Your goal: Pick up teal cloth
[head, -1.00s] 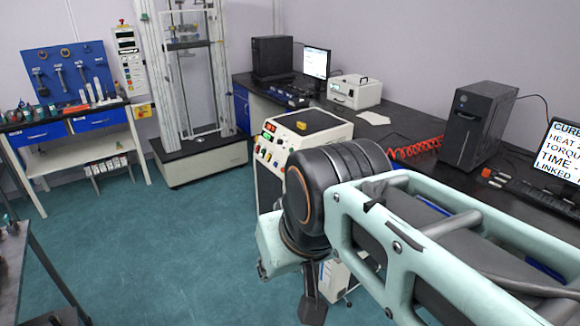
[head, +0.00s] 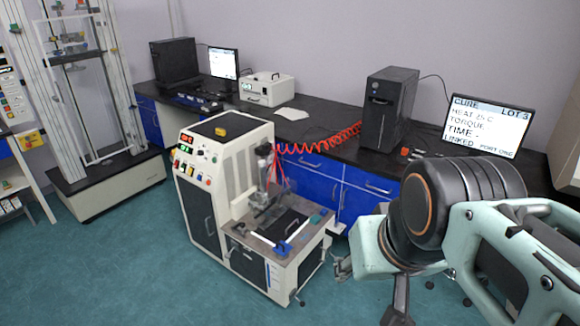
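A small teal patch (head: 317,217), which may be the teal cloth, lies at the right back of the low grey work surface (head: 263,237) on the rheometer (head: 225,180). It is too small to tell its folds. My arm crosses the lower right of the head view. What may be the end of my gripper (head: 342,269) shows small and partly hidden beside the arm, right of the machine's low front. Its fingers cannot be made out, and nothing held is visible.
A blue-handled item (head: 283,248) and a pale rod lie on the low work surface. A yellow object (head: 221,132) is on the machine's top. A dark bench (head: 330,150) with computers runs behind. Teal floor (head: 150,270) is clear at front left.

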